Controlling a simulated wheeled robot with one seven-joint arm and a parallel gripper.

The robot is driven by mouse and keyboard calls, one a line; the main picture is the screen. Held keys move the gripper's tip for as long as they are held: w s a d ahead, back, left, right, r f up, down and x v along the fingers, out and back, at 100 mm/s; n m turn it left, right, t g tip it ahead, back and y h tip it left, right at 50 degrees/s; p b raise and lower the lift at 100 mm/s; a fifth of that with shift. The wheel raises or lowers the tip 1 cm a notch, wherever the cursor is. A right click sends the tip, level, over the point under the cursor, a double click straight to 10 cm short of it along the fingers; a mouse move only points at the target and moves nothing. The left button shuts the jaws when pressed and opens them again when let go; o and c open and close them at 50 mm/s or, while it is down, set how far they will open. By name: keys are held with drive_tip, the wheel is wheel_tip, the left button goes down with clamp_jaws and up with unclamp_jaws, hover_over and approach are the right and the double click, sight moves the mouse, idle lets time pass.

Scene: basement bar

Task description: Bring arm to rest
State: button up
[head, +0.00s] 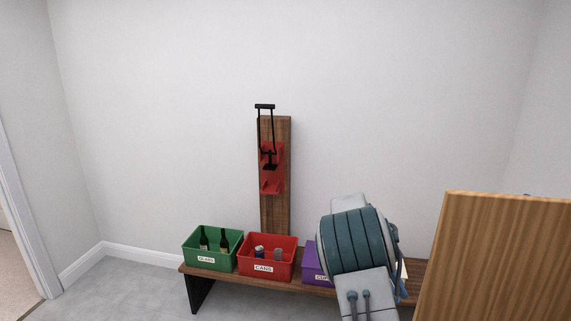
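My arm (352,240) shows at the lower right of the middle, as grey links with a dark teal banded section. It stands in front of the bench and hides part of the purple bin (312,264). I cannot make out my gripper or its fingers in this view, nor whether it holds anything.
A wooden bench (215,272) holds a green bin (230,260) with bottles, a red bin (285,270) with cans, and the purple bin. A red can crusher (271,180) hangs on a wall plank. A wooden panel (500,260) stands at right. Floor at left is clear.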

drive_tip(key=s+a+r+m+t+y+b, duration=0.1)
drive_tip(key=s+a+t, duration=0.4)
drive_tip(key=s, duration=0.6)
drive_tip(key=s+a+r+m+t+y+b, duration=0.2)
drive_tip(key=s+a+m+t+y, duration=0.2)
drive_tip(key=s, duration=0.7)
drive_tip(key=a+m+t, duration=0.1)
drive_tip(key=a+t, duration=0.1)
drive_tip(key=t, duration=0.1)
drive_tip(key=shift+s+r+m, duration=0.3)
drive_tip(key=shift+s, duration=0.1)
